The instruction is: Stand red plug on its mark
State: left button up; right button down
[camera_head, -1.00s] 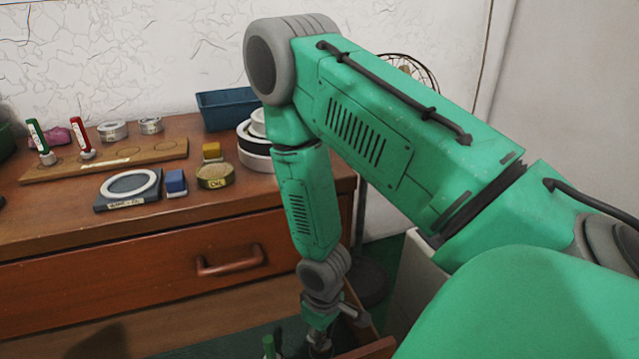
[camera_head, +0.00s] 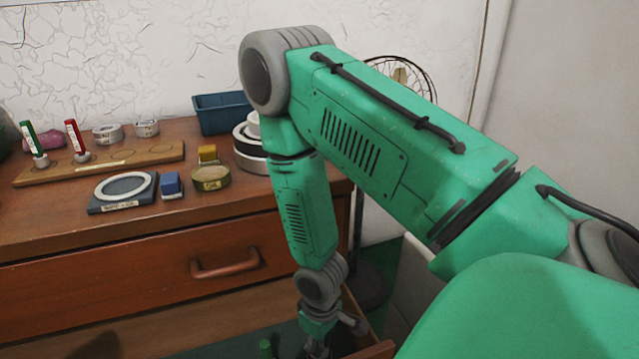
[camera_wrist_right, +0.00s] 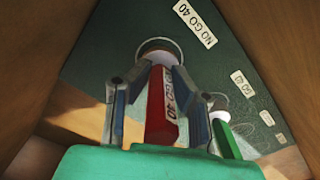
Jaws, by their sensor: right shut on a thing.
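The red plug (camera_wrist_right: 157,105) is between the fingers of my right gripper (camera_wrist_right: 160,82) in the right wrist view; the fingers are shut on its handle. Its pale end overlaps a drawn ring (camera_wrist_right: 158,46) on the green drawer floor, near a "NO GO 40" label (camera_wrist_right: 195,22). I cannot tell whether the end touches the floor. In the head view my right gripper (camera_head: 318,346) reaches down into the open drawer, and the red plug is hidden there. My left gripper is not in view.
A green plug (camera_wrist_right: 226,138) stands close to the right of the gripper. Wooden drawer walls (camera_wrist_right: 270,45) are close on both sides. On the cabinet top, another red plug (camera_head: 75,138) and a green plug (camera_head: 32,142) stand on a wooden board (camera_head: 110,165).

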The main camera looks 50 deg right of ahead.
jog(key=shift+f, duration=0.1)
dwell(0.6)
jog(key=c, duration=1.4)
grip_release()
jog(key=shift+o, duration=0.2)
notch_tip(320, 180, up, 12)
jog(key=shift+d+f, duration=0.1)
